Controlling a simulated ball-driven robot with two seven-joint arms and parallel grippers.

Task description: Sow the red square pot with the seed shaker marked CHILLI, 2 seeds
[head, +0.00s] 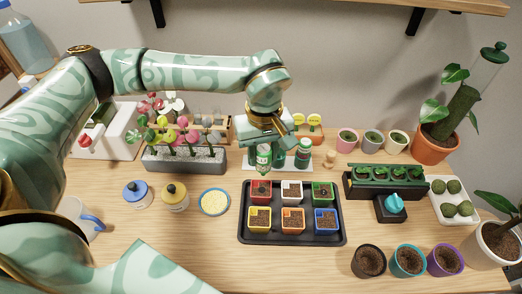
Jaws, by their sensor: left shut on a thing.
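My left gripper (268,139) reaches in from the upper left and is shut on a green seed shaker (263,158). The shaker hangs just behind and above the red square pot (261,193), which is filled with brown soil. Its label is too small to read. The red pot stands at the back left of a black tray (343,238). Other green shakers stand behind, one in the middle (279,153) and one on the right (303,155). My right gripper is out of view.
White (292,197), green, yellow (258,227), orange and blue square pots share the tray. A grey planter of flowers (184,161) stands left; a black seedling tray (372,193) stands right. Round pots (368,270) line the front right. The front middle table is clear.

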